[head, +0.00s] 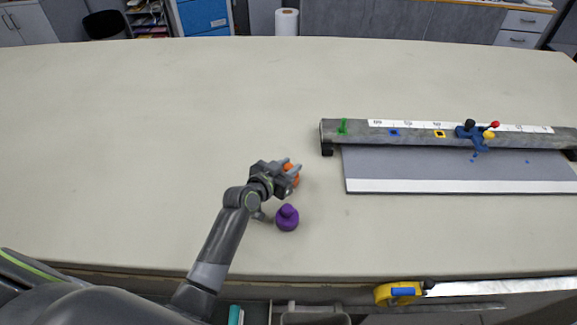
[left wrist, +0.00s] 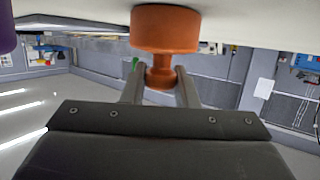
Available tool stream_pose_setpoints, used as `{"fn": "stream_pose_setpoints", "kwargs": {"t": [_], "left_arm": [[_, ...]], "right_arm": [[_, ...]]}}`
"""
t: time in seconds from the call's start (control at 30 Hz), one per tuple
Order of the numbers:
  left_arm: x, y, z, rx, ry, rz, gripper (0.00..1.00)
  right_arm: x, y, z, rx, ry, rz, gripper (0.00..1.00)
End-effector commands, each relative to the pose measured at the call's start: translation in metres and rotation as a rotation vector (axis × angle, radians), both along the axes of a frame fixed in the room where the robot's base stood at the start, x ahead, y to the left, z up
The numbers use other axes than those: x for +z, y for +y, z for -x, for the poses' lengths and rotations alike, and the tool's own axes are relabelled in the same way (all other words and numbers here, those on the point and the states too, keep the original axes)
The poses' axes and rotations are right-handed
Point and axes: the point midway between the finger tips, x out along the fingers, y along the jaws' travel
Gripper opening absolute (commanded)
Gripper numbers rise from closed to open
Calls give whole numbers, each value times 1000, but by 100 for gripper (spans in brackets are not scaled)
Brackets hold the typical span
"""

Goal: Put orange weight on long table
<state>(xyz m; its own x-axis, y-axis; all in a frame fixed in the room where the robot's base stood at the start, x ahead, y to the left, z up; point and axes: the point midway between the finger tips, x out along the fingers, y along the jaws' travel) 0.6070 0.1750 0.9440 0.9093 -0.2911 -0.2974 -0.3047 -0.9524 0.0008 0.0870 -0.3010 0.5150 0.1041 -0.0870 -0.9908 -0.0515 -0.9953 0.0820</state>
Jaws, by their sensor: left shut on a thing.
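The orange weight (head: 294,181) is at the middle of the long table (head: 150,120), partly hidden by my left gripper (head: 291,168). In the left wrist view the orange weight (left wrist: 165,28) shows its wide base and narrow neck and knob. The fingers of my left gripper (left wrist: 160,84) are shut on the knob end, one on each side. The base is close to the pale table surface; I cannot tell whether it touches. My right gripper is not in view.
A purple weight (head: 287,219) stands just in front of my left gripper. A grey board with a rail (head: 345,138) and small coloured parts lies to the right. A yellow tape measure (head: 397,293) is at the front edge. The table's left and back are clear.

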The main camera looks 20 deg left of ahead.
Motion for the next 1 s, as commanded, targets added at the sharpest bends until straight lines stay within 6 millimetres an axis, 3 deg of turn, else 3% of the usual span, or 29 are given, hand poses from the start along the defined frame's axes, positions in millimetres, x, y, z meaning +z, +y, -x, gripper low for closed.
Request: {"fn": "stream_pose_setpoints", "kwargs": {"t": [0.3, 0.33, 0.47, 0.87, 1.0], "left_arm": [[-1, -1, -1, 0, -8, 2, 0], [-2, 0, 0, 0, -1, 0, 30], [-2, 0, 0, 0, -1, 0, 48], [3, 0, 0, 0, -1, 0, 48], [4, 4, 13, 1, -3, 1, 48]], "right_arm": [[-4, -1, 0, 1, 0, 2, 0], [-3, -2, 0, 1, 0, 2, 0], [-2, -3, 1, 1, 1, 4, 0], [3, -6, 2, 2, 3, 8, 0], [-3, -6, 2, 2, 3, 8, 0]]}}
